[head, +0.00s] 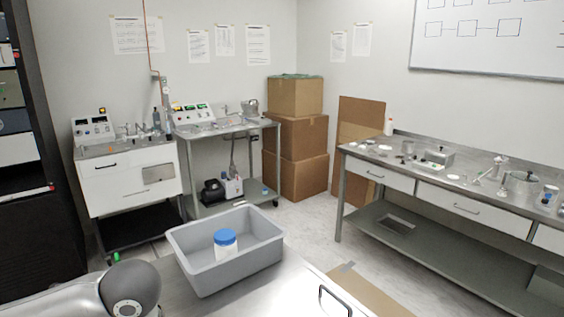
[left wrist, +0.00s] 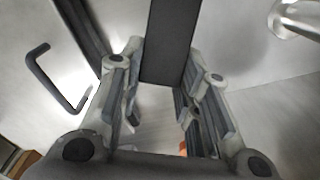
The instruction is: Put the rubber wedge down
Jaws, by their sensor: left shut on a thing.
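In the left wrist view, a dark, flat-faced block, which looks like the rubber wedge (left wrist: 170,40), sits between the two fingers of my left gripper (left wrist: 164,62). The gripper is shut on it, and the block extends toward the top of the picture. A pale metal surface shows around and beneath it; I cannot tell whether the wedge touches that surface. In the head view, only a grey rounded part of my arm shows at the bottom left, and the wedge is not visible. My right gripper is in neither view.
A grey bin (head: 190,272) holding a white jar with a blue lid (head: 225,240) stands on the metal top (head: 285,295) before me. A black handle (head: 333,299) is at that top's edge. A bench (head: 425,188) stands right; cardboard boxes (head: 297,138) stand behind.

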